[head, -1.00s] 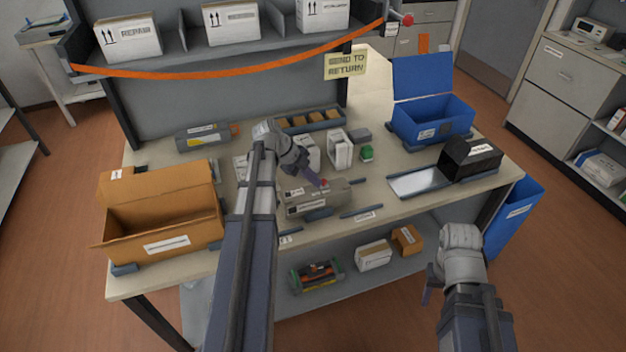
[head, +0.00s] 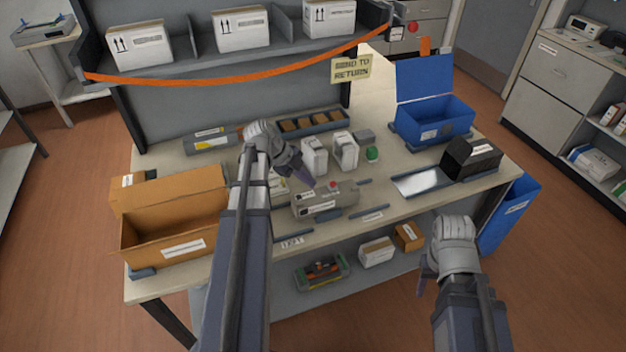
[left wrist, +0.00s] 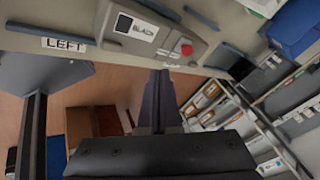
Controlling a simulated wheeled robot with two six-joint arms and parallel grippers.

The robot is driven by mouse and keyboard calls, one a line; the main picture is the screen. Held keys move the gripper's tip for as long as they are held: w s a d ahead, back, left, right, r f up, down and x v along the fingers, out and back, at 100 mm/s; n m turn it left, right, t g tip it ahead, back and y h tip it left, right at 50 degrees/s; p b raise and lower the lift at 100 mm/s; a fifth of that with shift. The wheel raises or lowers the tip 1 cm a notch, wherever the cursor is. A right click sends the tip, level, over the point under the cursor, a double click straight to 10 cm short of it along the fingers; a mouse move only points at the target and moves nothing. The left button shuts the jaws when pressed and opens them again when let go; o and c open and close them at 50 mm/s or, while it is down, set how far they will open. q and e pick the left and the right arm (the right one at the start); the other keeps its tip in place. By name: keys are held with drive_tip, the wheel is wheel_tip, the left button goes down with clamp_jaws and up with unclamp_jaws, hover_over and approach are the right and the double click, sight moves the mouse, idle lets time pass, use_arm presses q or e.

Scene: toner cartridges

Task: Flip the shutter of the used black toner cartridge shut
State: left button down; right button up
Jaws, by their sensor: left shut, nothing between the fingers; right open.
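The grey toner cartridge (head: 338,201) lies on the table in front of my left arm, with white labels and a red knob (head: 333,184) on top. In the left wrist view the cartridge (left wrist: 165,30) carries a label reading BLACK, and the red knob (left wrist: 185,48) is near its right end. I cannot make out whether its shutter is open or shut. My left gripper (head: 309,182) is shut and empty, its tips close to the knob on its left side; its fingers also show in the left wrist view (left wrist: 161,80). My right gripper (head: 424,284) is open and empty, in front of the table.
An open cardboard box (head: 205,222) stands at the table's left. A blue lidded bin (head: 428,130) is at the back right, with a black box (head: 472,160) in front of it. White cartons (head: 314,156) stand behind the cartridge. A label reading LEFT (left wrist: 64,45) marks the table edge.

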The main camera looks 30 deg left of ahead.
use_arm(q)
drive_tip(key=p+v, duration=0.4)
drive_tip(key=v, duration=0.2)
drive_tip(key=shift+d, duration=0.1)
drive_tip(key=s+d+f+n+g+y, duration=0.1)
drive_tip(key=s+d+n, duration=0.3)
drive_tip(key=d, duration=0.6)
drive_tip(key=s+d+f+n+g+y, duration=0.1)
drive_tip(key=s+d+n+y, duration=0.2)
drive_tip(key=d+n, duration=0.3)
drive_tip(key=s+d+f+n+g+y, duration=0.2)
drive_tip(key=s+d+n, duration=0.3)
drive_tip(key=d, duration=1)
drive_tip(key=shift+s+d+n+y+b, duration=0.3)
drive_tip(key=shift+d+n+y, duration=0.05)
drive_tip(key=shift+n+y, duration=0.05)
drive_tip(key=shift+f, duration=0.1)
